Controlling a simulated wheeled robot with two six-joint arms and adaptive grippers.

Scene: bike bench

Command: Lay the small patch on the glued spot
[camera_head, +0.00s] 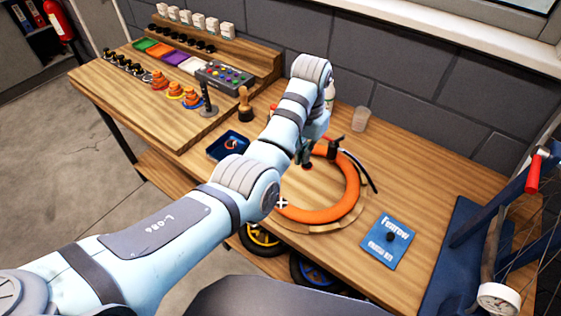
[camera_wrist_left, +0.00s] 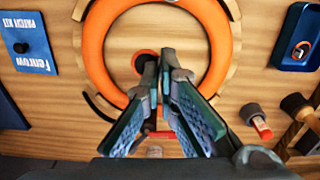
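An orange inner tube (camera_head: 352,185) lies as a ring on the bench; it also shows in the wrist view (camera_wrist_left: 93,45). My left gripper (camera_head: 307,160) is over the ring, largely hidden by my own arm in the head view. In the wrist view its fingers (camera_wrist_left: 159,62) come nearly together at the tips, inside the ring. A small dark red disc, apparently the small patch (camera_wrist_left: 142,58), shows right at the tips, partly covered by a finger. It looks pinched there. I cannot make out the glued spot. My right gripper is not in view.
A blue tray (camera_head: 216,153) holds a dark, orange-rimmed round piece (camera_wrist_left: 302,51). A blue patch-kit card (camera_head: 380,254) with a black knob-like piece lies right of the ring. A blue stand (camera_head: 455,250) bounds the right.

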